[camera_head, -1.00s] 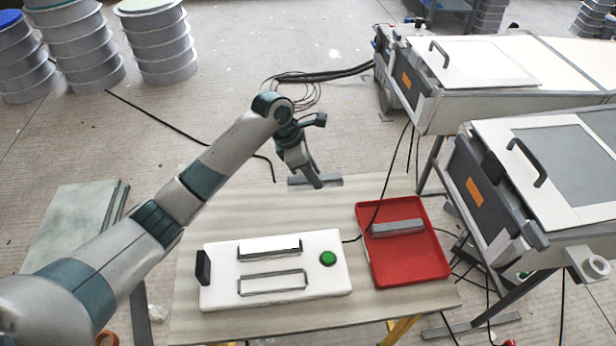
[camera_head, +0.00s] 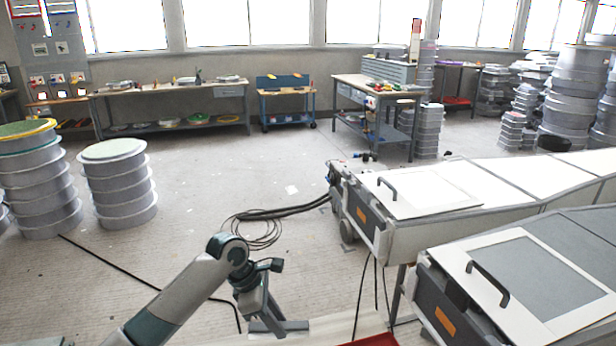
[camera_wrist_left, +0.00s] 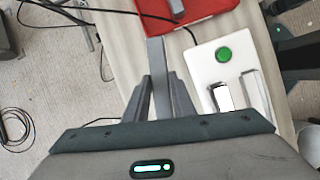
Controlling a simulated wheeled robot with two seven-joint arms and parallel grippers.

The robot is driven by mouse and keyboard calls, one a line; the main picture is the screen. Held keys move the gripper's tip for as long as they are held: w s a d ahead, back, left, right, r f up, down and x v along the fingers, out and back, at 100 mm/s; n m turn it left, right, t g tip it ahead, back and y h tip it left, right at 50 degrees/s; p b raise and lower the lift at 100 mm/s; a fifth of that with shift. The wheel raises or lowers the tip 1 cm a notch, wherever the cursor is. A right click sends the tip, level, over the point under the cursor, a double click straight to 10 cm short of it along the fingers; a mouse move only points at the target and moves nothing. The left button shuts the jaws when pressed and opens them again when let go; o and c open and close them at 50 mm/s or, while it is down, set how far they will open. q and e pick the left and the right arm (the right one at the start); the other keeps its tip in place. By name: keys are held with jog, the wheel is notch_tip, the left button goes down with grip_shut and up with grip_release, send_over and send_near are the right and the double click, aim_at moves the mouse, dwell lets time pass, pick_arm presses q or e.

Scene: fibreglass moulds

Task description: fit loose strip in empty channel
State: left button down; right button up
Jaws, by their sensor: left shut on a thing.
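My left gripper (camera_head: 272,328) is at the bottom of the head view, shut on a grey strip (camera_head: 295,326). In the left wrist view the gripper's fingers (camera_wrist_left: 160,98) close on the strip (camera_wrist_left: 157,55), which points away towards the red tray (camera_wrist_left: 200,8). The white fixture (camera_wrist_left: 205,70) lies to the right of the fingers, with a green button (camera_wrist_left: 223,54). On it are a white-topped piece (camera_wrist_left: 223,98) and a grey-edged channel (camera_wrist_left: 251,90), cut off by my wrist. The strip is apart from the fixture. The right gripper is out of view.
A second grey strip (camera_wrist_left: 177,8) lies in the red tray. A black cable (camera_wrist_left: 190,35) runs from the fixture. In the head view, long grey machines (camera_head: 440,190) stand at right, stacked round moulds (camera_head: 118,185) at left, and open floor lies between.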

pick_arm(q)
jog(key=s+a+r+m+g+y, duration=0.2)
jog(key=s+a+r+m, duration=0.3)
jog(key=s+m, duration=0.4)
jog(key=s+a+r+m+g+y, duration=0.2)
jog(key=s+a+r+m+g, duration=0.1)
jog(key=s+a+r+m, duration=0.2)
jog(key=s+a+m, duration=0.2)
jog(key=s+m, duration=0.2)
jog(key=s, duration=0.1)
jog(key=shift+s+a+r+m, duration=0.3)
jog(key=shift+s+a+m, duration=0.05)
jog(key=shift+s+m, duration=0.05)
